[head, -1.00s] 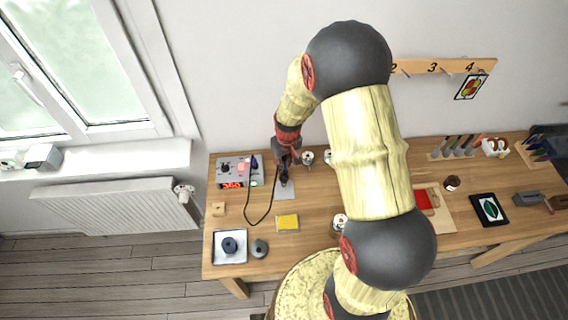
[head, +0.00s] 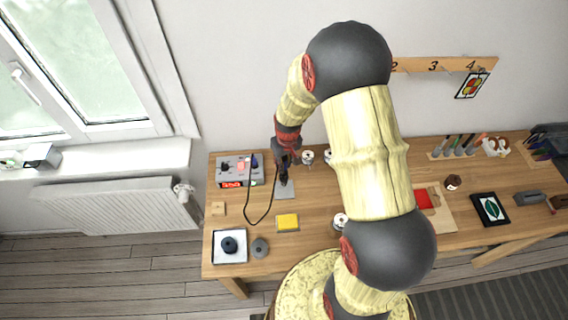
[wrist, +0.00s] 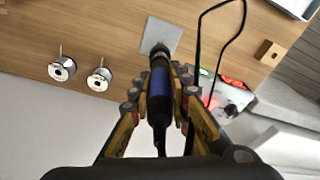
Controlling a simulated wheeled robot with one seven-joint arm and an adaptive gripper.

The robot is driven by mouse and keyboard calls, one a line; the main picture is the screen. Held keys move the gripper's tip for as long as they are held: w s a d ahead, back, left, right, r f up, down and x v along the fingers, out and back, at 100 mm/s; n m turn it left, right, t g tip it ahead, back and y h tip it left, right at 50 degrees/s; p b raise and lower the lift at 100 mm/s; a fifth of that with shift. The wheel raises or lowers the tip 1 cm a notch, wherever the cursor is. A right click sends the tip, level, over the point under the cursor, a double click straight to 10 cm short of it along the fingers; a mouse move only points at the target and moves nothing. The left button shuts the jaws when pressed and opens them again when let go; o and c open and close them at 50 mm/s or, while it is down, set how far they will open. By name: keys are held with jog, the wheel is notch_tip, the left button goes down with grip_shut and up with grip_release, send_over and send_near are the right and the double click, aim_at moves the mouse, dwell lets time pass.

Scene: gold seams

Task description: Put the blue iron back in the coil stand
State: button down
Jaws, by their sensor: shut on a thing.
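My gripper (head: 286,158) is shut on the blue iron (wrist: 160,92), seen between the fingers in the wrist view. The iron has a dark blue and black handle, with its dark front end toward the coil stand. The stand's grey base plate (wrist: 163,32) lies on the table; it also shows in the head view (head: 284,190), below my gripper. A dark round part at the iron's front end overlaps the plate's edge. I cannot tell whether this is the coil or the iron, or whether the tip is inside the coil.
A soldering station (head: 238,170) with a red display stands left of the stand. A black cord (head: 248,212) loops over the table. Two spools (wrist: 62,68) (wrist: 99,79) stand beside the stand. A yellow sponge (head: 288,222) lies nearer the front.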

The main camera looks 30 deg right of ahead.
jog(key=shift+f+b, duration=0.85)
jog(key=shift+f, duration=0.3)
jog(key=c, duration=1.6)
grip_release()
jog(key=shift+o, duration=0.2)
jog(key=o, duration=0.4)
jog(key=shift+o, duration=0.3)
jog(key=shift+r, duration=0.1)
jog(key=shift+r+p, duration=2.1)
jog(key=shift+r, duration=1.35)
